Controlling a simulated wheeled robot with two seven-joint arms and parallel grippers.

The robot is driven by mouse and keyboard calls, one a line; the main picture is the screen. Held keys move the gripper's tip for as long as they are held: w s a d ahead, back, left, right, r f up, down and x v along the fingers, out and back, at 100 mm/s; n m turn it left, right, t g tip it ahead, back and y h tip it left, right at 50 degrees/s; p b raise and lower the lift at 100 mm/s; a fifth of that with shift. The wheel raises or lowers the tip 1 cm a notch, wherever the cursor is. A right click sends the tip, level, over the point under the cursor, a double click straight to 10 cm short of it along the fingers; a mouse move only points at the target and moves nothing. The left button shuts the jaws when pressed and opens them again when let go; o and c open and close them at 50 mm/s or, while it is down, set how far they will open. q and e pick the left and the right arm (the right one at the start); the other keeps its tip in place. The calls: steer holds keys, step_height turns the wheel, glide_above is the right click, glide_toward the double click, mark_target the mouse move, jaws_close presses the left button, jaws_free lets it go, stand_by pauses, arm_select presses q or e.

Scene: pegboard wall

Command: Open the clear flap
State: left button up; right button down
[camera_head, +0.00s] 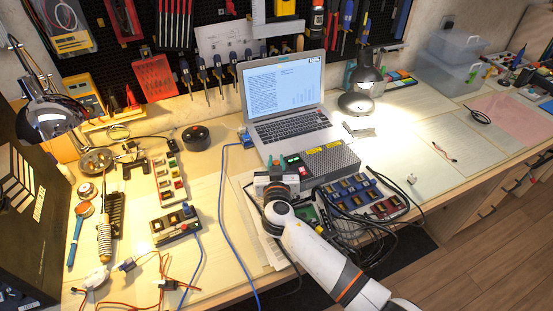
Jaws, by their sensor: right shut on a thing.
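A grey box (331,161) with yellow labels stands on the bench in front of the laptop. Red and green switches (293,161) show at its left end. My right gripper (276,165) is at this left end, its arm coming in from the lower right. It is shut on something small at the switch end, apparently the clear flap. The flap is too small and too hidden by the gripper to make out, so I cannot tell how far it is lifted. My left gripper is not in view.
An open laptop (290,98) stands behind the box. A blue cable (222,215) runs down the left. A lit lamp (366,78) stands at the back right.

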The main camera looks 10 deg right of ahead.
steer(key=g+p, duration=0.1)
steer(key=p, duration=0.1)
steer(key=r+g+p, duration=0.1)
steer(key=p, duration=0.2)
steer(key=w+r+n+g+p, duration=0.1)
steer(key=p, duration=0.1)
steer(key=shift+a+g, duration=0.2)
steer(key=shift+g, duration=0.2)
steer(key=shift+w+f+n+g+p, duration=0.25)
steer(key=shift+g+p, duration=0.45)
steer(key=shift+p, duration=0.35)
steer(key=shift+r, duration=0.1)
steer(key=c, duration=1.3)
jaws_free()
steer(key=shift+c, duration=0.2)
steer(key=shift+s, duration=0.1)
steer(key=v, duration=1.2)
steer(key=shift+a, duration=0.2)
steer(key=shift+o, duration=0.2)
